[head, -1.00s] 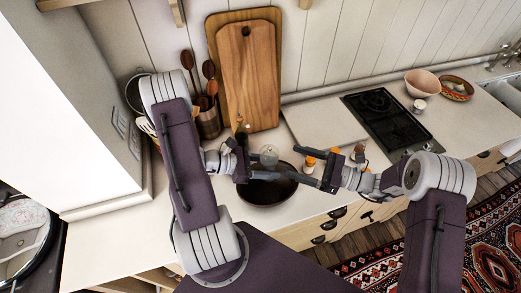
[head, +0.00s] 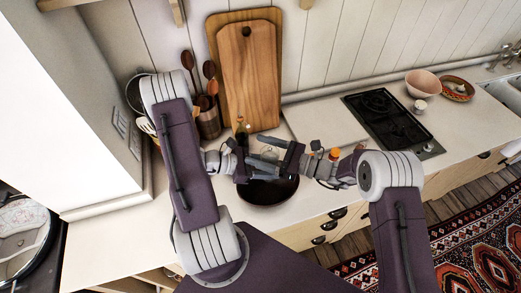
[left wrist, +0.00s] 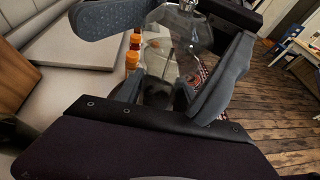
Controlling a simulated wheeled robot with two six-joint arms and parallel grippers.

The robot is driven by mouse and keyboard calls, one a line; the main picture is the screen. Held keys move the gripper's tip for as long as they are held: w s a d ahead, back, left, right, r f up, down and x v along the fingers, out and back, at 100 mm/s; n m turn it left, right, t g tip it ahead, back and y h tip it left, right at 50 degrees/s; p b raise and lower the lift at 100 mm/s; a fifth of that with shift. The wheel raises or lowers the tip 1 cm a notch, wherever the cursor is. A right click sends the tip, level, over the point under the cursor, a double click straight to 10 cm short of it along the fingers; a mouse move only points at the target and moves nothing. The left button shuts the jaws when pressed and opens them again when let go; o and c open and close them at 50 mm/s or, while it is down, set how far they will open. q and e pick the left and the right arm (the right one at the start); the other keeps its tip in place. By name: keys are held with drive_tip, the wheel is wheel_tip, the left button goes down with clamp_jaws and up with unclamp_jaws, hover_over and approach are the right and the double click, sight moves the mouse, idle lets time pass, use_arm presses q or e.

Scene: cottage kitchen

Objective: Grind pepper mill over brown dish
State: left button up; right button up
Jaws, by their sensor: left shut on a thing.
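The brown dish (head: 268,198) is a dark round bowl on the counter, below both grippers. The pepper mill (head: 270,153) is clear glass with dark contents low inside. It is held above the dish and is partly hidden by fingers. In the left wrist view the mill (left wrist: 178,50) stands between the fingers with its metal top at the upper edge. My left gripper (head: 247,166) is shut on the mill. My right gripper (head: 266,152) comes from the right, its fingers apart and reaching to either side of the mill's upper part; contact cannot be told.
Orange-topped jars (head: 335,154) stand behind my right wrist. Wooden cutting boards (head: 248,75) and a utensil holder (head: 208,122) stand at the wall. A black hob (head: 388,118) is to the right. The counter's front left (head: 120,220) is clear.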

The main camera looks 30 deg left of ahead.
sight(277, 160)
drive_tip(key=c, duration=1.2)
drive_tip(key=shift+o, duration=0.2)
drive_tip(key=m+t, duration=0.2)
drive_tip(key=t, duration=0.1)
drive_tip(key=w+m+t, duration=0.1)
drive_tip(key=m+t, duration=0.1)
drive_tip(key=t, duration=0.2)
drive_tip(key=shift+m+t, duration=0.3)
drive_tip(key=shift+m, duration=0.1)
drive_tip(key=shift+w, duration=0.1)
drive_tip(key=o, duration=1.4)
drive_tip(key=v, duration=1.2)
drive_tip(key=shift+r, duration=0.2)
